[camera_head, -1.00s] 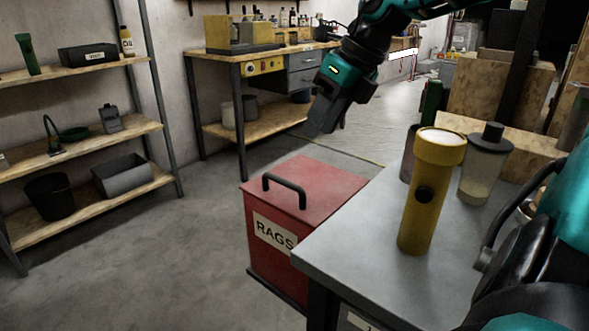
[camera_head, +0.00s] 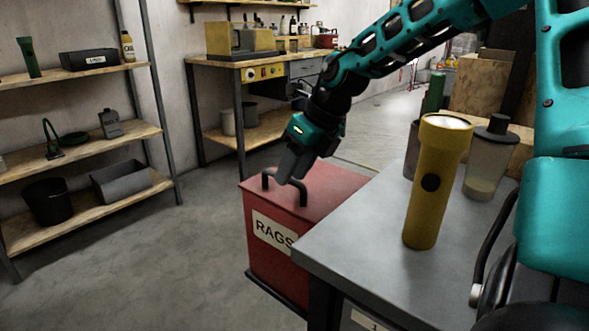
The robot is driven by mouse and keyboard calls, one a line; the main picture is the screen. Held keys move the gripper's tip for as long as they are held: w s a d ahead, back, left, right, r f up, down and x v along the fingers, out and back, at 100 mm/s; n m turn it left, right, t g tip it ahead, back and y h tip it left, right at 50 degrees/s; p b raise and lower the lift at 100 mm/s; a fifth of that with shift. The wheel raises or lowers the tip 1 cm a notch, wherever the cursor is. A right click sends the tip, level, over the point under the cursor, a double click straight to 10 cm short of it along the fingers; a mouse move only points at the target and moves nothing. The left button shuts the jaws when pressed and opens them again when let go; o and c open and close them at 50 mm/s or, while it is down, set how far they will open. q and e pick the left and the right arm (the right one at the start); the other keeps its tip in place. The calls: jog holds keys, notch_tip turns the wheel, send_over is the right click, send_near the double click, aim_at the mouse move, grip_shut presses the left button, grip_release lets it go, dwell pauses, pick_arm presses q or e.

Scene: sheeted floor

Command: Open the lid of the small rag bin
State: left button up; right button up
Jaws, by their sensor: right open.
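The red rag bin (camera_head: 262,225) stands on the floor left of the grey table, with a "RAGS" label on its front. My right gripper (camera_head: 288,178) reaches in from the upper right and is open. My left gripper is not in view.
The grey table (camera_head: 340,240) close to the bin's right side carries a yellow flashlight (camera_head: 428,205) and a dark-lidded jar (camera_head: 487,160). A wooden shelf unit (camera_head: 90,145) stands at left and a workbench (camera_head: 225,65) behind. The floor left of the bin is clear.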

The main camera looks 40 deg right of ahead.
jog(key=shift+c, duration=0.3)
grip_shut()
jog(key=shift+r, duration=0.15)
